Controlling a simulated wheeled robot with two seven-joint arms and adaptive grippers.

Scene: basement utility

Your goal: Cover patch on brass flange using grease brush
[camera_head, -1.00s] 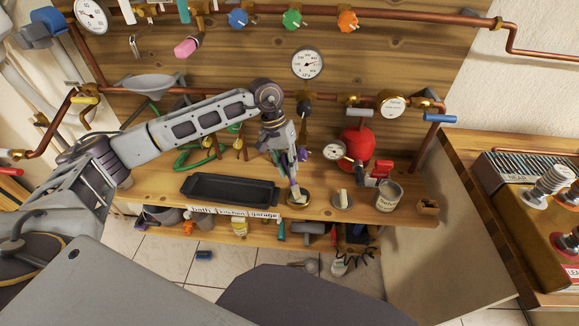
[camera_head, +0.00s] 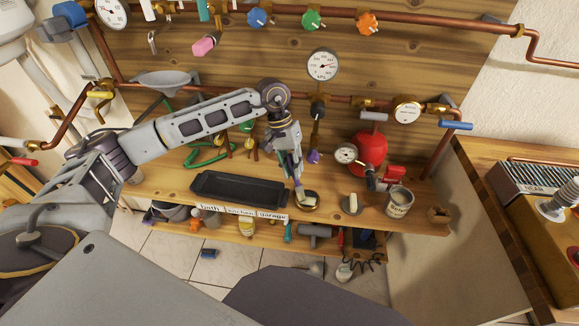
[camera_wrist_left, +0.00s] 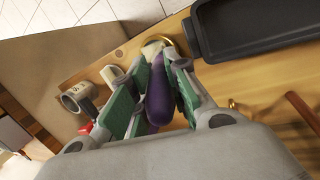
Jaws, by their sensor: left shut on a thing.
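The brass flange (camera_head: 315,207) lies on the wooden bench, right of the black tray. My left gripper (camera_head: 298,179) is above it, shut on the grease brush, which points down at the flange. In the left wrist view, the brush's purple handle (camera_wrist_left: 158,103) sits between the green finger pads. Its pale head (camera_wrist_left: 151,49) is over the brass flange (camera_wrist_left: 181,46), whose rim shows around it. I cannot tell whether the bristles touch the flange. The patch cannot be made out. My right gripper is in neither view.
The black tray (camera_head: 193,187) stands left of the flange. A red tank (camera_head: 370,150) with a gauge stands behind. Copper pipes with valves run along the back panel.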

